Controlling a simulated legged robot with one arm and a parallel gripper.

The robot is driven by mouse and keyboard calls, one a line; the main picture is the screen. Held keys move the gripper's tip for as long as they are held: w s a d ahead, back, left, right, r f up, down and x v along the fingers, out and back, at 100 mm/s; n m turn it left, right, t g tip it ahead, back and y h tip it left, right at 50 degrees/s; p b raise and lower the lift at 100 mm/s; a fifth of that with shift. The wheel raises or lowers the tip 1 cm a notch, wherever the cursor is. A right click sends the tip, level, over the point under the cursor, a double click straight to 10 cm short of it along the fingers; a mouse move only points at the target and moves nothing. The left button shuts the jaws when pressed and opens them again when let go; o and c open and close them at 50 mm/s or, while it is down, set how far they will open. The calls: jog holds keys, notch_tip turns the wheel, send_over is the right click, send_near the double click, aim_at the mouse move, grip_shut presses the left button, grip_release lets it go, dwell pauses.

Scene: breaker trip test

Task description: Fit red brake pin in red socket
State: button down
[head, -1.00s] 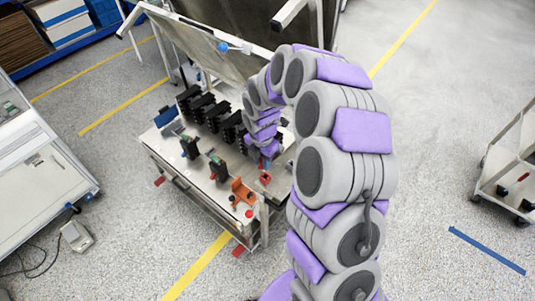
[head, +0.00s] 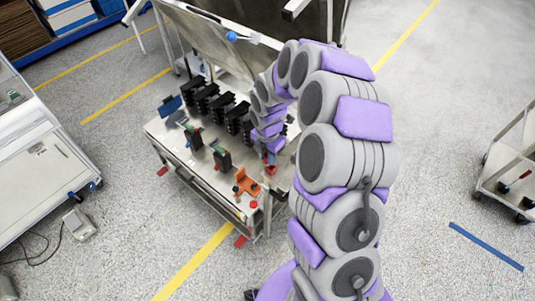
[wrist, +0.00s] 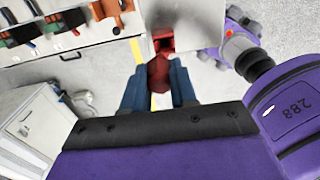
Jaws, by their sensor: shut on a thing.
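My gripper (wrist: 157,92) is shut on the red brake pin (wrist: 157,75), a dark red piece between its two blue fingers in the wrist view. The red socket (wrist: 164,43) shows just beyond the pin at the bench edge. The pin's far end lies close to the socket, and I cannot tell whether it touches or enters it. In the head view, my gripper (head: 270,159) is low over the bench's right part, with red (head: 271,169) just under it; pin and socket cannot be told apart there.
The bench (head: 205,178) carries a row of black breakers (head: 222,107), an orange bracket (head: 246,182) and a red button (head: 253,205) near the front corner. A raised panel (head: 215,40) stands behind. A white cabinet (wrist: 38,118) shows at left in the wrist view.

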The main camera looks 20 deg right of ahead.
jog(key=shift+d, duration=1.45)
jog(key=shift+a+p, duration=0.6)
jog(key=shift+a, duration=0.65)
jog(key=shift+d, duration=0.5)
jog(key=shift+a+f, duration=0.45)
jog(key=shift+f, duration=0.05)
jog(key=shift+d+f, duration=0.25)
jog(key=shift+f, duration=0.05)
jog(key=shift+f, duration=0.25)
jog(key=shift+r, duration=0.1)
